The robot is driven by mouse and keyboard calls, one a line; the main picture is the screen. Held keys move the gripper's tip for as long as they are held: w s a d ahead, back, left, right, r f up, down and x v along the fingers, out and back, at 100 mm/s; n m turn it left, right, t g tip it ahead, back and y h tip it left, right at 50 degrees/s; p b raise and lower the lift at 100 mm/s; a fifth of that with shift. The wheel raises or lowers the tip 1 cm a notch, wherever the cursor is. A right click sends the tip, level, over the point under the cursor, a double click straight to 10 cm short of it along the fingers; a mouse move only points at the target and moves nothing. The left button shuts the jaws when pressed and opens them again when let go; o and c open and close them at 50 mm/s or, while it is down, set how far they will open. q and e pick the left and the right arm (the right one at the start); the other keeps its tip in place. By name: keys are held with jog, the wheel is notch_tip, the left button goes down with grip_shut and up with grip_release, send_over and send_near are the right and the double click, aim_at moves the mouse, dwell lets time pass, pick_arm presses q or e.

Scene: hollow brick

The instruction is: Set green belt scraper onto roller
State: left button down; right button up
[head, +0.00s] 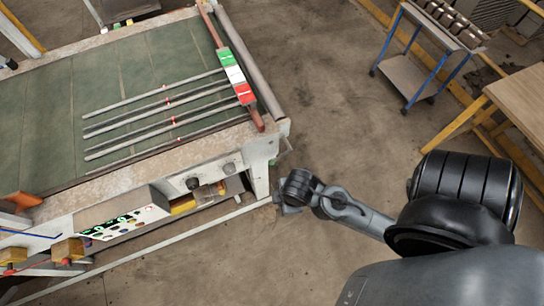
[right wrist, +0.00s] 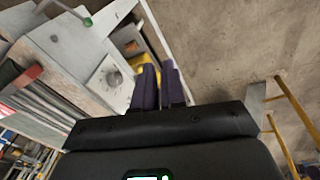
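A long bar with green, white and red sections and brown ends, seemingly the green belt scraper (head: 226,58), lies across the right end of the green conveyor bed in the head view. A grey metal roller (head: 250,58) runs beside it along the machine's right end. My right gripper (head: 287,207) is low in front of the machine's near right corner, well apart from the bar. In the right wrist view, its two dark fingers (right wrist: 161,84) stand slightly apart with nothing between them. My left gripper is not in view.
The conveyor machine (head: 100,60) has several grey rods (head: 160,105) lying across its bed. A control panel (head: 125,222) is on its near side. A blue-framed cart (head: 405,75) and a wooden table (head: 520,95) stand at the right. The floor between is clear.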

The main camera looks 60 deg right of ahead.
jog(key=d+f+n, duration=0.1)
jog(key=d+f, duration=0.1)
jog(key=d, duration=0.1)
jog(key=d+f+n+g+b, duration=0.1)
jog(key=d+f, duration=0.1)
jog(key=d, duration=0.1)
jog(key=d+f+n+g+h, duration=0.1)
jog(key=d+f+n, duration=0.1)
jog(key=d, duration=0.1)
jog(key=shift+w+d+f+b, duration=0.15)
jog(key=shift+w+f+b, duration=0.1)
jog(key=shift+b, duration=0.15)
grip_shut()
jog(key=w+d+f+n+g+y+b, duration=0.1)
jog(key=w+d+f+b, duration=0.3)
jog(key=d, duration=0.5)
jog(key=w+d+m+t+y+b, duration=0.1)
jog(key=w+m+t+y+b, duration=0.1)
jog(key=w, duration=0.8)
jog(key=shift+w+d+r+t+b, duration=0.25)
jog(key=shift+w+r+t+b, duration=0.1)
jog(key=shift+t+b, duration=0.15)
jog(key=p, duration=0.1)
send_over(270, 162)
jog(key=f, duration=1.2)
jog(key=shift+s+f, duration=0.15)
jog(key=shift+s, duration=0.15)
jog(key=shift+d+f, duration=0.15)
jog(key=shift+f, duration=0.5)
